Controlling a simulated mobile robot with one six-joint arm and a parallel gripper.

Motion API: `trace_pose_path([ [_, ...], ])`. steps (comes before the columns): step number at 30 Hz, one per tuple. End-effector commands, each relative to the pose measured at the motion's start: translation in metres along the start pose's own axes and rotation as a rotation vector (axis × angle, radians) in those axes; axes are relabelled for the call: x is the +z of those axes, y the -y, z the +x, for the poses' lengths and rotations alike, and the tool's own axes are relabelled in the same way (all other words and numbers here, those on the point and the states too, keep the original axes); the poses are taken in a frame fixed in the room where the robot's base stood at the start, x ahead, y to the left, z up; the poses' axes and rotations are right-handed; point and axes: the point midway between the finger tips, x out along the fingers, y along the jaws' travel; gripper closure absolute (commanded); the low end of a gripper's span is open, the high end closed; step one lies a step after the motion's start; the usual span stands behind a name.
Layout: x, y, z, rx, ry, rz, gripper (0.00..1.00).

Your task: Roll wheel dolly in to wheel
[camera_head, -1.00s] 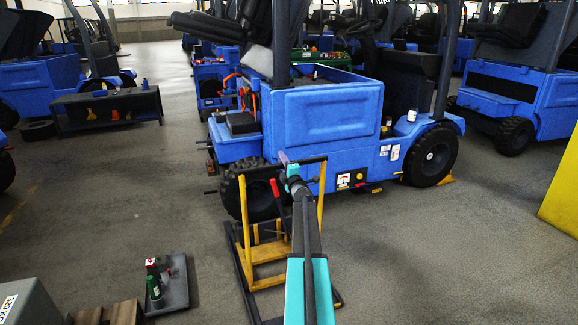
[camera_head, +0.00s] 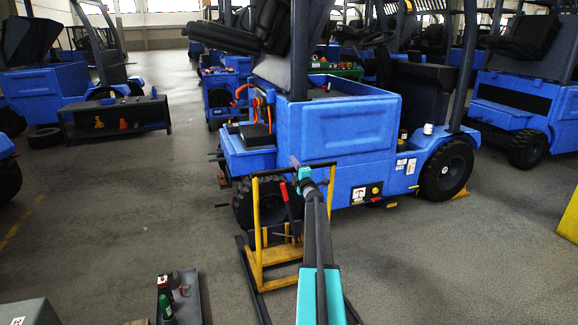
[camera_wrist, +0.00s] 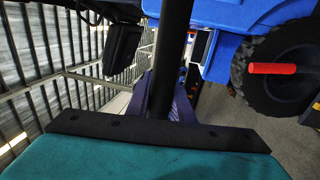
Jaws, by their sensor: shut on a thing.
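The wheel dolly (camera_head: 257,232) has a yellow upright frame, long black floor rails, a dark top bar and a red-gripped lever. It stands upright on the floor in front of the blue forklift's near wheel (camera_head: 243,206), a dark knobbly tyre partly hidden behind the frame. Whether the rails lie beside the tyre I cannot tell. My gripper (camera_head: 303,175) is shut on the dolly's dark top bar. In the wrist view the dark bar (camera_wrist: 174,60) runs between my purple fingers (camera_wrist: 172,100), with the red lever grip (camera_wrist: 272,69) and a tyre to the right.
The blue forklift (camera_head: 335,125) stands behind the dolly, its other wheel (camera_head: 446,168) against a yellow chock. A dark tray (camera_head: 187,285) with bottles lies on the floor at the front left. A grey block (camera_head: 28,312) and a yellow panel (camera_head: 570,218) edge the view.

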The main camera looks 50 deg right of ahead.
Motion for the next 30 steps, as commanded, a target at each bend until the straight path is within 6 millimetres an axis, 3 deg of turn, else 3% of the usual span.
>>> trace_pose_path([
  [1,0.009,-0.002,0.001,-0.003,0.016,-0.001,1.0],
  [5,0.003,-0.002,0.004,-0.003,0.011,0.0,1.0],
  [6,0.002,-0.002,0.004,-0.003,0.01,0.001,0.75],
  [9,-0.004,-0.001,0.005,-0.003,0.004,0.002,0.61],
  [22,-0.015,0.0,0.003,-0.002,-0.007,0.004,0.61],
  [30,-0.015,-0.001,-0.015,-0.002,-0.007,0.004,0.61],
])
